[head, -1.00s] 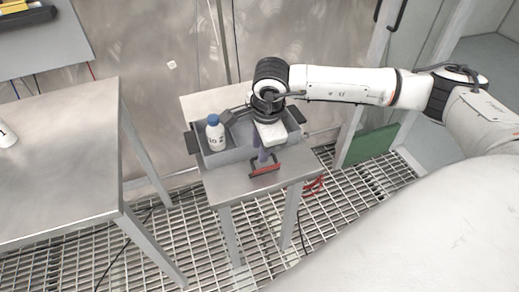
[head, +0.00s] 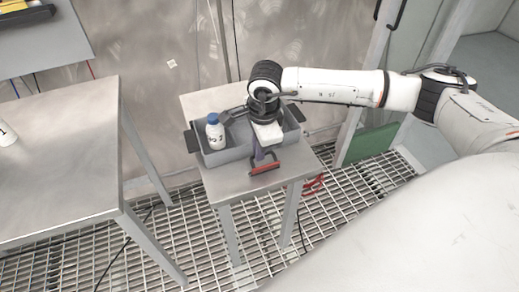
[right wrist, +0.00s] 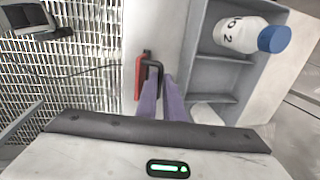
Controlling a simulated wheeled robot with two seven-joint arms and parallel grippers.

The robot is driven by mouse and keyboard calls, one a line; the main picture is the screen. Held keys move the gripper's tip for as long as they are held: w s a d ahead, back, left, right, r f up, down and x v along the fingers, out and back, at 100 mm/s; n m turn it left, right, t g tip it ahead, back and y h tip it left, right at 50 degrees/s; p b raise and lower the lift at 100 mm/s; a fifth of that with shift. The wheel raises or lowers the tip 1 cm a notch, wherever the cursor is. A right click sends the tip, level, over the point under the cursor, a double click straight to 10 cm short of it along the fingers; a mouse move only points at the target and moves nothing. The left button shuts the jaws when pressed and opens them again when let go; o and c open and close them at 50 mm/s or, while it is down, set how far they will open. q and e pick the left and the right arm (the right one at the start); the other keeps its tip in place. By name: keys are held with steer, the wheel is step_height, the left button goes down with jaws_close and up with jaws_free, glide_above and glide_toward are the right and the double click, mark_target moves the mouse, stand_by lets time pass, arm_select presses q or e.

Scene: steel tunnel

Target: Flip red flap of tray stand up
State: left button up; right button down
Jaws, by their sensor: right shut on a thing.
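The red flap (head: 264,168) sits at the front edge of the tray stand (head: 228,190). It also shows in the right wrist view (right wrist: 139,77), beside a dark bracket-shaped handle (right wrist: 153,64). My right gripper (head: 260,157) reaches down over the stand from above. In the right wrist view its purple fingers (right wrist: 160,85) are at the dark handle of the flap and shut on it. The grey tray (head: 235,153) lies on the stand behind the flap. My left gripper is not in view.
A white bottle with a blue cap (head: 215,132) stands in the tray's left part. Metal grating covers the floor. A green panel (head: 371,145) leans at the right.

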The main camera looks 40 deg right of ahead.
steer(key=shift+w+d+f+g+b, duration=0.1)
steer(key=shift+w+f+g+b, duration=0.2)
steer(key=shift+w+g, duration=0.35)
steer(key=shift+w+d+f+g+b, duration=0.1)
steer(key=shift+w+f+g+b, duration=0.3)
steer(key=shift+b, duration=0.65)
steer(key=shift+w+r+y, duration=0.1)
steer(key=shift+w+y, duration=0.15)
steer(key=shift+y, duration=0.05)
steer(key=shift+d+r, duration=0.1)
steer(key=shift+r, duration=0.05)
steer(key=shift+w+r, duration=0.1)
steer(key=shift+w, duration=0.05)
steer(key=c, duration=2.2)
jaws_free()
steer(key=o, duration=0.3)
steer(key=shift+w, duration=0.1)
